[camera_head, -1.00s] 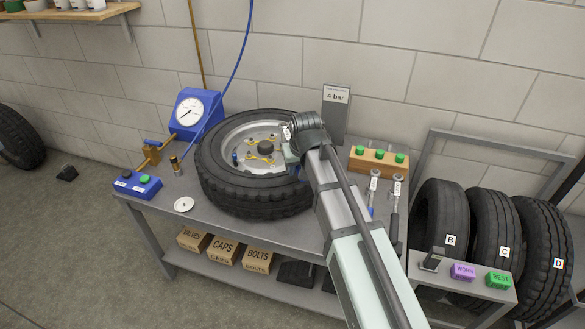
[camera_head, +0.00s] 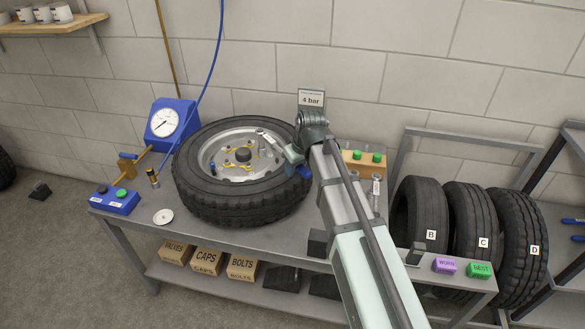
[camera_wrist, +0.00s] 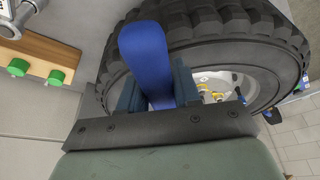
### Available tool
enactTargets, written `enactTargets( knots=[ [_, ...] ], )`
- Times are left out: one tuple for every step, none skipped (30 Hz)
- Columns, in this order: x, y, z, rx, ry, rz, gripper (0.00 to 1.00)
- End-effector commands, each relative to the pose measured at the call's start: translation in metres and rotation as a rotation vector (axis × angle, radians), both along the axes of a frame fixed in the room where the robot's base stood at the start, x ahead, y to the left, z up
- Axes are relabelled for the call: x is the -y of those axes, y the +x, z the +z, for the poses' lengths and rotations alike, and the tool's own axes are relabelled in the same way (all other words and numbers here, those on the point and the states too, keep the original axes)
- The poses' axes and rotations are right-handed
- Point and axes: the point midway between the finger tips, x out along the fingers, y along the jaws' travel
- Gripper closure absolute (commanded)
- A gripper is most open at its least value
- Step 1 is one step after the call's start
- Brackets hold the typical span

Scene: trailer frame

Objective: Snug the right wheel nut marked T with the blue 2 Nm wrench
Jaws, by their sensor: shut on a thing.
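My gripper (camera_head: 296,156) is shut on the blue handle of a wrench (camera_head: 303,171). In the wrist view the blue handle (camera_wrist: 147,60) stands between the two dark fingers (camera_wrist: 158,92). The wrench's grey shaft and a small white tag reach left over the wheel's right rim in the head view. The wheel (camera_head: 240,205) lies flat on the bench, with a grey rim, a dark hub (camera_head: 243,154) and yellow marks around it. Small nuts sit near the hub; the letter T is not legible. Whether the wrench touches a nut cannot be told.
A blue gauge (camera_head: 167,122) with a hose stands left of the wheel. A wooden block with green knobs (camera_head: 365,161) is at the right, also in the wrist view (camera_wrist: 35,60). Another wrench (camera_head: 376,188) stands beside my arm. A 4 bar sign (camera_head: 311,99) is behind.

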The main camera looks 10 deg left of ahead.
Motion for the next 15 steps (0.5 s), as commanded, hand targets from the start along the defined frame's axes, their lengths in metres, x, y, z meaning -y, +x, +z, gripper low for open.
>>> enactTargets(
  knots=[
    [0.0001, -0.0004, 0.0000, -0.001, -0.001, 0.000, 1.00],
    [0.0001, -0.0004, 0.0000, -0.001, -0.001, 0.000, 1.00],
    [0.0001, -0.0005, 0.0000, 0.000, -0.001, 0.000, 1.00],
    [0.0000, -0.0006, 0.0000, 0.000, -0.001, -0.001, 1.00],
    [-0.0004, -0.0009, 0.0000, 0.000, -0.001, -0.002, 1.00],
    [-0.0008, -0.0015, 0.0000, 0.000, -0.001, -0.004, 1.00],
    [-0.0014, -0.0020, 0.0000, 0.000, -0.001, -0.008, 1.00],
    [-0.0021, -0.0026, -0.0001, 0.000, -0.001, -0.011, 1.00],
    [-0.0030, -0.0035, -0.0001, 0.000, -0.001, -0.016, 1.00],
    [-0.0038, -0.0042, 0.0000, -0.001, -0.001, -0.021, 1.00],
    [-0.0046, -0.0049, -0.0001, -0.001, 0.000, -0.025, 1.00],
    [-0.0055, -0.0056, 0.0000, -0.001, -0.001, -0.031, 1.00],
    [-0.0062, -0.0063, 0.0000, 0.000, -0.001, -0.035, 1.00],
    [-0.0068, -0.0068, -0.0001, -0.001, 0.000, -0.040, 1.00],
    [-0.0076, -0.0076, -0.0001, -0.001, -0.001, -0.046, 1.00]
  ],
)
